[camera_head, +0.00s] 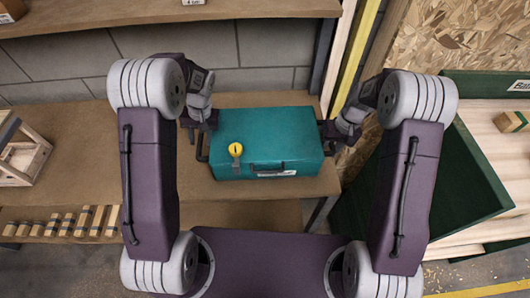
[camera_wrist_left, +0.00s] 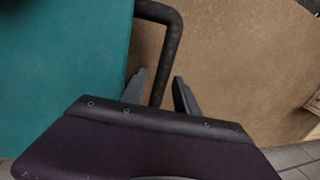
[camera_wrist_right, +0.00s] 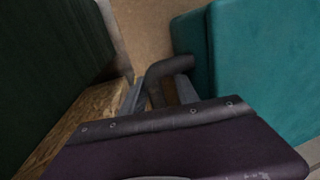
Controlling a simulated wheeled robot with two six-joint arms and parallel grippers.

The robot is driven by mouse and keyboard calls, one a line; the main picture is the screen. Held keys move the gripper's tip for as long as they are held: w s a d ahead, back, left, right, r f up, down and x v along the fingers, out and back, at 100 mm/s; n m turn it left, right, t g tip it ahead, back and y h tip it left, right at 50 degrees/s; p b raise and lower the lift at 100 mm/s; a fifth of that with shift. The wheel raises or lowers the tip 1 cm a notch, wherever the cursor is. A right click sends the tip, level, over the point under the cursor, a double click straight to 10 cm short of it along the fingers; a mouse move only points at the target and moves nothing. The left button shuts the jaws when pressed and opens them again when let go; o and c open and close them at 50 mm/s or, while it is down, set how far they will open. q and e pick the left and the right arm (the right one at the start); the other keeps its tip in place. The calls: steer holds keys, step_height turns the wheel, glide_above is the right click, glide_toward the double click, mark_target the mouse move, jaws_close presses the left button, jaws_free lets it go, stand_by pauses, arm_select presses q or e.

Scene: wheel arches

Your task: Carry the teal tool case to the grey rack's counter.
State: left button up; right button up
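The teal tool case (camera_head: 266,140) sits on the brown counter (camera_head: 260,215) of the rack with grey posts, close to its right end. My left gripper (camera_head: 203,125) is at the left handle; in the left wrist view that handle (camera_wrist_left: 172,45) passes between the two parted fingers (camera_wrist_left: 160,92). My right gripper (camera_head: 335,131) is at the right handle; in the right wrist view the handle (camera_wrist_right: 168,68) lies between the parted fingers (camera_wrist_right: 160,92), with a small gap.
A wooden crate (camera_head: 22,158) stands on the counter at left, with several small wooden blocks (camera_head: 70,222) below it. An upper shelf (camera_head: 140,12) runs above. A dark green bin (camera_head: 455,180) stands right of the rack, near a yellow post (camera_head: 358,50).

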arm_select(q)
steer(key=v, duration=1.2)
steer(key=o, duration=1.2)
steer(key=shift+c, duration=0.2)
arm_select(e)
step_height(320, 180, up, 12)
steer(key=d, duration=0.2)
arm_select(q)
steer(key=shift+r, duration=0.1)
arm_select(e)
steer(key=shift+w+d, duration=0.1)
arm_select(q)
steer(key=p+v, duration=0.5)
steer(key=p, duration=0.1)
steer(key=shift+d+r, duration=0.1)
steer(key=shift+r, duration=0.3)
arm_select(e)
step_height(320, 180, up, 6)
